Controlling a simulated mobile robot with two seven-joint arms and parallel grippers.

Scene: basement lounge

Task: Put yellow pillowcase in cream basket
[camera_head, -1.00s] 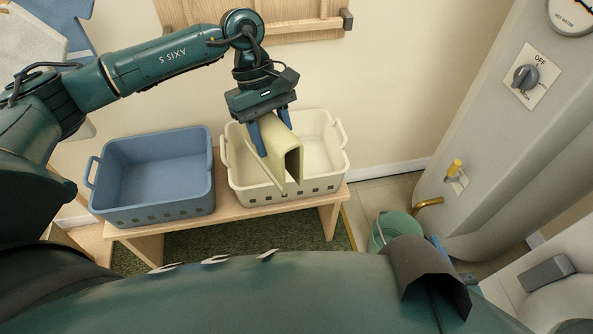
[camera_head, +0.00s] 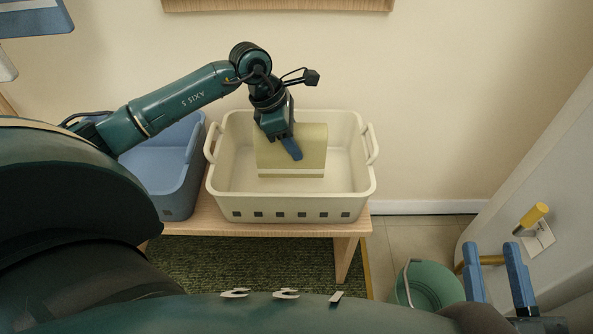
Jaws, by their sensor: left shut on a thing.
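The yellow pillowcase (camera_head: 311,152) is a pale yellow folded cloth within the outline of the cream basket (camera_head: 290,200). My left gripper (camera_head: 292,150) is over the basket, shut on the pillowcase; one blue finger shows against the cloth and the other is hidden. The pillowcase's lower edge looks low in the basket, but I cannot tell whether it touches the floor of it. My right gripper (camera_head: 497,275) is at the lower right, its two blue fingers apart with nothing between them.
A blue basket (camera_head: 176,205) stands left of the cream one, partly behind my arm, on the same wooden bench (camera_head: 343,229).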

